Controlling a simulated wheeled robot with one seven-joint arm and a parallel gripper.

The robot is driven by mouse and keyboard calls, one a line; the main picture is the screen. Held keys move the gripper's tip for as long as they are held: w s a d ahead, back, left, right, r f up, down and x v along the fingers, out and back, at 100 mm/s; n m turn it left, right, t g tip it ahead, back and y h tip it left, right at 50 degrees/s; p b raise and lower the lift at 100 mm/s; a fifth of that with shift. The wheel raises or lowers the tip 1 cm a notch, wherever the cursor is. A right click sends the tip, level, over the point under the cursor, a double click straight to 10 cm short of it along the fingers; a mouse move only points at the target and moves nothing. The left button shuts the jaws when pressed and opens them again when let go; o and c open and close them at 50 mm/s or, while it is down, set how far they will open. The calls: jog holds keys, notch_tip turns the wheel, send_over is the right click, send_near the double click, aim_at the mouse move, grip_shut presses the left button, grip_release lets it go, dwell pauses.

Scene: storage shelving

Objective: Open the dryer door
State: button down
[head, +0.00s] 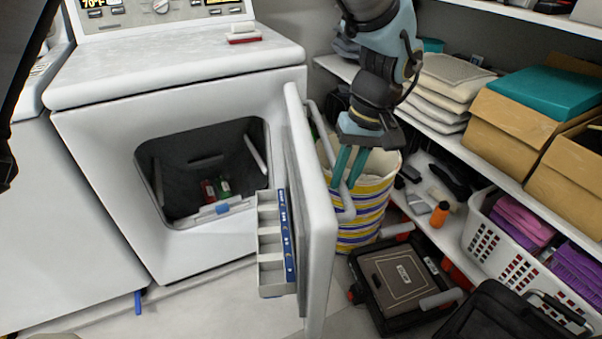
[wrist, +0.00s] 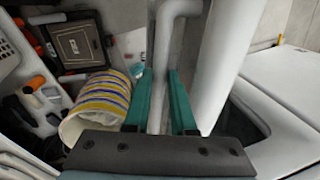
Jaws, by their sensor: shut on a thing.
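The white dryer (head: 190,130) has its door (head: 320,220) swung wide open to the right, seen nearly edge-on in the head view. The dark drum opening (head: 205,170) is exposed, with small red and green items inside. My gripper (head: 345,185) is at the outer side of the door, its teal fingers shut on the white bar handle (head: 348,209). In the wrist view the two teal fingers (wrist: 163,105) lie on either side of the handle bar (wrist: 161,60). The door edge (wrist: 215,70) runs beside it.
A striped basket (head: 368,205) stands right behind the door and gripper. A black case (head: 402,283) lies on the floor to the right. Shelves with cardboard boxes (head: 515,130) and a white laundry basket (head: 497,240) line the right side. Floor at front left is mostly clear.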

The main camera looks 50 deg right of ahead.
jog(key=shift+n, duration=0.7)
jog(key=shift+s+d+p, duration=0.15)
jog(key=shift+s+d, duration=0.25)
jog(key=shift+d, duration=0.35)
jog(key=shift+s+d+p, duration=0.1)
jog(key=shift+s+d, duration=0.25)
jog(key=shift+d, duration=0.35)
jog(key=shift+s+d+p, duration=0.15)
jog(key=shift+s+d, duration=0.25)
jog(key=shift+d, duration=0.35)
jog(key=c, duration=0.8)
grip_release()
jog(key=shift+o, duration=0.2)
notch_tip(320, 180, up, 11)
jog(key=s+d, duration=0.1)
jog(key=shift+d+f+b, duration=0.15)
jog(key=shift+d+b, duration=0.2)
jog(key=shift+b, duration=0.1)
jog(key=shift+s, duration=0.1)
